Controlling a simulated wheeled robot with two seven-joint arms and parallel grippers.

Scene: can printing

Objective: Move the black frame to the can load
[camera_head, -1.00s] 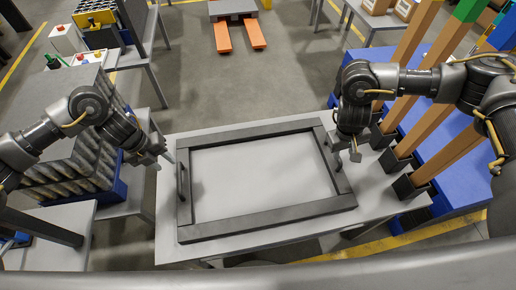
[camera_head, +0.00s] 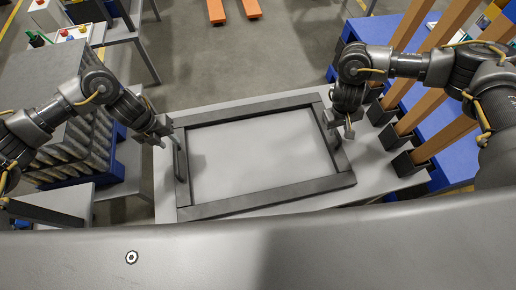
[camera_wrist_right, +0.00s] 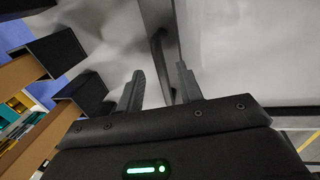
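The black frame (camera_head: 265,201) is a dark rectangular frame lying flat on a light grey table (camera_head: 305,218), with a handle on its left and right sides. My left gripper (camera_head: 163,133) is at the left handle (camera_head: 180,158), with its fingers apart; whether they straddle it is unclear. My right gripper (camera_head: 342,126) is at the right side. In the right wrist view, the right gripper (camera_wrist_right: 160,88) is open, with the frame's handle (camera_wrist_right: 160,60) showing between and beyond its fingers. The can load (camera_head: 82,150) is a layered stack of grey cans on the left, topped by a grey sheet.
Upright orange-brown posts in black sockets (camera_head: 395,135) stand close to the table's right edge, by a blue pallet (camera_head: 450,160). A table with coloured buttons (camera_head: 67,37) is at the back left. Clear floor (camera_head: 235,60) lies behind the table.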

